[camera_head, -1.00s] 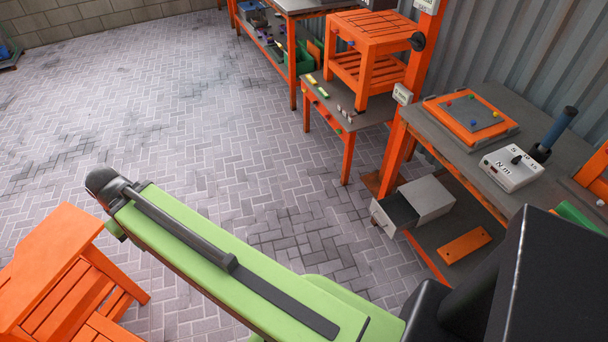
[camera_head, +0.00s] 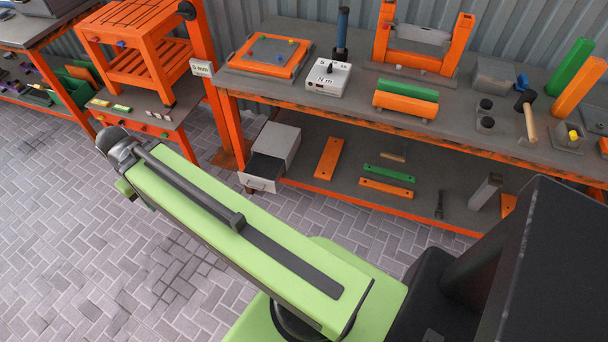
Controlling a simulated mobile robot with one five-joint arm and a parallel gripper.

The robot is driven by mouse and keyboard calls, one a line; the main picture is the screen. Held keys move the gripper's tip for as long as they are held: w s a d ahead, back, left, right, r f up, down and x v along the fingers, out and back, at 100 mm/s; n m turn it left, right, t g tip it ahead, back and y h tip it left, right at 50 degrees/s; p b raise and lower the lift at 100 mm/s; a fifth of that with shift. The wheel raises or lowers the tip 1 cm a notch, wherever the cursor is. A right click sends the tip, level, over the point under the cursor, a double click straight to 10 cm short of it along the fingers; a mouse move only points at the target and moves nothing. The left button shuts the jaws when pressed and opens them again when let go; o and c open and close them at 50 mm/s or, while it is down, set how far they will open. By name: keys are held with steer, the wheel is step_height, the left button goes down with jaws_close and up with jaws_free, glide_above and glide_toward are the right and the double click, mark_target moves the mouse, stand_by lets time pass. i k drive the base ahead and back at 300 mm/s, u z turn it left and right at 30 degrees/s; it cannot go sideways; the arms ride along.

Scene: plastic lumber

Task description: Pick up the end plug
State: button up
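I cannot tell for sure which thing is the end plug. Small coloured pieces, blue and yellow, sit on a square orange-framed plate (camera_head: 270,53) at the left of the long bench. Small pale pieces (camera_head: 160,114) lie on the low orange-legged table. A small yellow piece (camera_head: 573,135) shows on a grey block at the bench's right. My green arm reaches from lower right to upper left over the paving, ending in view at a dark joint. My gripper does not show.
The long bench (camera_head: 330,99) holds a white control box (camera_head: 328,79), green and orange bars and a mallet. Its lower shelf (camera_head: 340,195) holds a grey drawer box (camera_head: 272,158) and orange and green strips. An orange slatted stand (camera_head: 135,35) is at upper left. Paved floor is clear at lower left.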

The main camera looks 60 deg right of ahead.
mark_target(485, 104)
steer(key=z, duration=0.25)
steer(key=k, duration=0.55)
steer(key=z, duration=0.9)
steer(key=i, duration=0.5)
steer(key=u, duration=0.35)
steer(key=k, duration=0.1)
steer(key=z, duration=2.35)
steer(key=k, duration=0.45)
steer(key=u, duration=0.3)
steer(key=i, duration=0.25)
steer(key=z, duration=0.2)
